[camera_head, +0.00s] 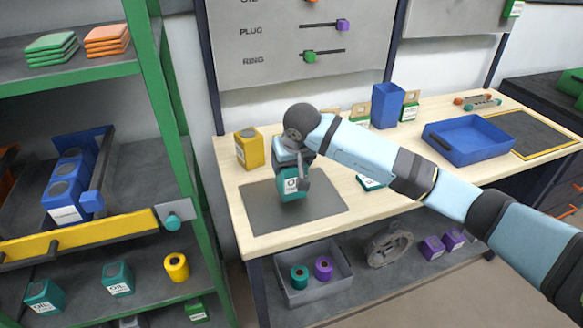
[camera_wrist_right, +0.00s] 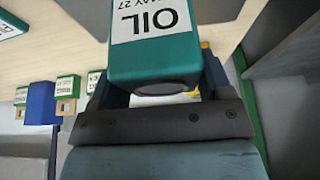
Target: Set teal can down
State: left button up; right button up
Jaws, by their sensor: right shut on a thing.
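The teal can (camera_head: 291,185) with a white OIL label is upright over the grey mat (camera_head: 252,213) on the wooden workbench. My right gripper (camera_head: 291,163) is shut on the can from above and partly hides its top. In the right wrist view the can (camera_wrist_right: 155,55) fills the space between the fingers, its label upside down. I cannot tell whether the can's base touches the mat. My left gripper is not in view.
A yellow can (camera_head: 247,149) stands just behind the mat. A blue bin (camera_head: 387,106) and a blue tray (camera_head: 466,142) are to the right on the bench. A green shelf post (camera_head: 165,110) rises at the left. The mat's front is clear.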

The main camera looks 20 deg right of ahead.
jog(key=shift+f, duration=0.9)
jog(key=shift+f, duration=0.2)
jog(key=o, duration=1.2)
jog(key=shift+r, duration=0.1)
